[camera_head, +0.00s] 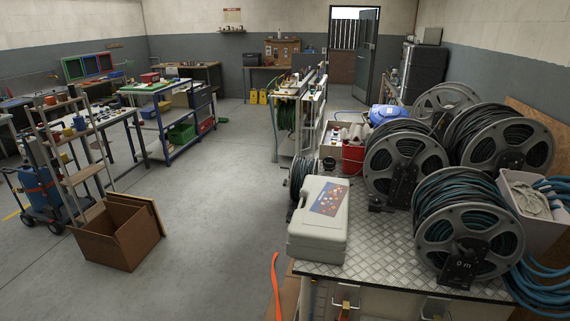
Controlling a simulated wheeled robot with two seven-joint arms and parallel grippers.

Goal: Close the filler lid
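I cannot pick out a filler lid for certain in the head view. A blue rounded object (388,114) stands behind the hose reels, partly hidden, and its details are too small to tell. Neither of my grippers shows in this view.
Several grey reels wound with dark hose (467,237) crowd the right of a metal checker-plate bench top (365,250). A grey case (319,215) lies at its left. The middle floor (215,200) is clear.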

